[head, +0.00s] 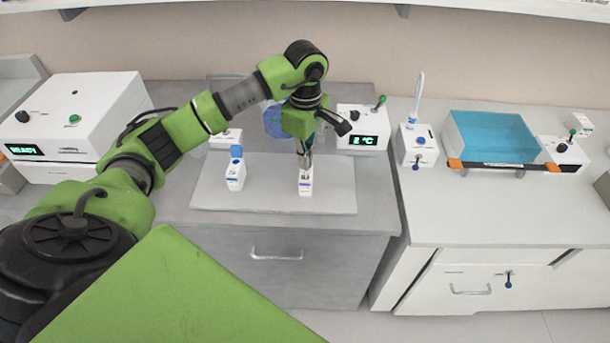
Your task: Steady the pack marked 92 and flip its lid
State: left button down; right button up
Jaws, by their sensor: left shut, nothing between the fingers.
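Two small white packs stand upright on a pale mat (270,198) on the grey counter. The left pack (235,178) has a blue top (236,152) standing up above it. The right pack (305,186) has a dark mark and a purple stripe on its front. The marks are too small to read surely, so I cannot tell which pack is 92. My left gripper (304,163) points down, shut and empty, right at the top of the right pack. It hides that pack's top and lid. My right gripper is out of view.
A white unit reading "8 °C" (362,128) stands behind the mat on the right. A white box reading "READY" (80,115) is at the left. A blue-filled tank (490,137) stands on the right counter. The mat between the packs is clear.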

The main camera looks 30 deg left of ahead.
aim_at(306, 177)
pick_arm(q)
jog(key=shift+f+b, duration=1.7)
jog(key=shift+f, duration=0.3)
jog(key=shift+r, duration=0.2)
jog(key=shift+r+p, duration=1.7)
jog(key=shift+r, duration=1)
jog(key=shift+f, duration=0.1)
jog(key=shift+w+a+b, duration=0.3)
jog(key=shift+w+a, duration=0.1)
jog(key=shift+w, duration=0.3)
jog(key=shift+w+a+b, duration=0.2)
jog(key=shift+w+a, duration=0.2)
jog(key=shift+w, duration=0.25)
jog(key=shift+w+a+b, duration=0.15)
jog(key=shift+w+a, duration=0.2)
jog(key=shift+w, duration=0.3)
jog(key=shift+w+a+b, duration=0.1)
jog(key=shift+w+a, duration=0.3)
jog(key=shift+w, duration=0.25)
jog(key=shift+w+a+b, duration=0.1)
jog(key=shift+w+a, duration=0.25)
jog(key=shift+w, duration=0.35)
jog(key=shift+w+a+b, duration=0.1)
jog(key=shift+w+a, duration=0.3)
jog(key=shift+w, duration=0.25)
